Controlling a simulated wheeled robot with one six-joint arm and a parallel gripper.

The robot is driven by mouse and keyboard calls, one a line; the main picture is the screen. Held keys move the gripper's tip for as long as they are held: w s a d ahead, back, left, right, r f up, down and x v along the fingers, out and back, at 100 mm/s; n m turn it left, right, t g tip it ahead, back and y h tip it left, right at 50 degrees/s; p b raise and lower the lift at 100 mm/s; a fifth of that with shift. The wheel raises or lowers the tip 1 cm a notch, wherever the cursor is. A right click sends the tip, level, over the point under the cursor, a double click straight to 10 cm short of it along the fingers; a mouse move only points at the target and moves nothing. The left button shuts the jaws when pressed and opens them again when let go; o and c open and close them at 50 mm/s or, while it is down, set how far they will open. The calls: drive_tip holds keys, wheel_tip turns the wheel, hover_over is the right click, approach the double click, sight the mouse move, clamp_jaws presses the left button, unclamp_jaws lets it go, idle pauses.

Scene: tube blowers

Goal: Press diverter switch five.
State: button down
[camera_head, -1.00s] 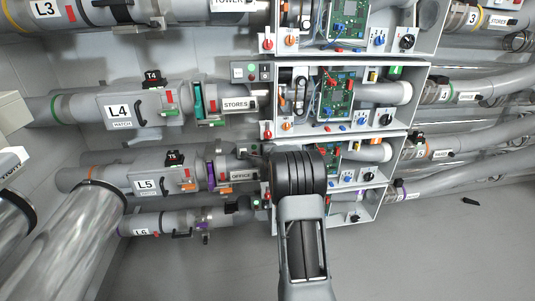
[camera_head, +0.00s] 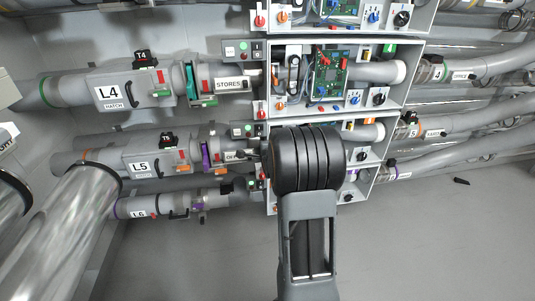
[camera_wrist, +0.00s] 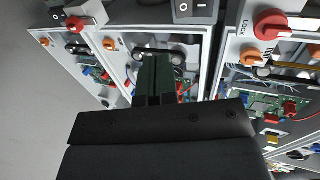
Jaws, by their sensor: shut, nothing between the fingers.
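In the head view, the tube line marked L5 (camera_head: 143,167) runs from the left into an open grey cabinet. A small switch box (camera_head: 247,130) with a green button and a black switch sits at that cabinet's upper left end. In the wrist view, a black rocker switch (camera_wrist: 193,10) shows on a grey box at the top edge; its number is not readable. My gripper (camera_wrist: 154,62) is shut and empty, with its narrow dark fingers pointing at the middle cabinet, below and left of the rocker. In the head view my dark wrist hides part of the L5 cabinet.
L4 (camera_head: 108,92) lies above and L6 (camera_head: 139,213) below, with similar cabinets. Red knobs (camera_wrist: 272,25) and orange knobs (camera_wrist: 251,57) stick out near the rocker. The floor at lower right is mostly clear.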

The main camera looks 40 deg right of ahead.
drive_tip(key=shift+s+a, duration=0.25)
drive_tip(key=shift+s, duration=0.3)
drive_tip(key=shift+s+a, duration=0.2)
drive_tip(key=shift+s, duration=0.3)
drive_tip(key=s+a+r+n+g+y, duration=0.1)
drive_tip(key=s+a+n+g+y, duration=0.1)
drive_tip(key=s+a+n, duration=0.35)
drive_tip(key=s+a+r+n+g+y, duration=0.1)
drive_tip(key=s+a+n+g, duration=0.1)
drive_tip(key=a+n, duration=0.55)
drive_tip(key=s+a+n+g+y, duration=0.2)
drive_tip(key=s+a+n+g, duration=0.3)
drive_tip(key=s+a+n, duration=0.5)
drive_tip(key=s+a, duration=0.2)
drive_tip(key=s, duration=0.3)
drive_tip(key=shift+a+g+y, duration=0.15)
drive_tip(key=shift+g+y, duration=0.15)
drive_tip(key=shift+g, duration=0.1)
drive_tip(key=shift+s, duration=0.1)
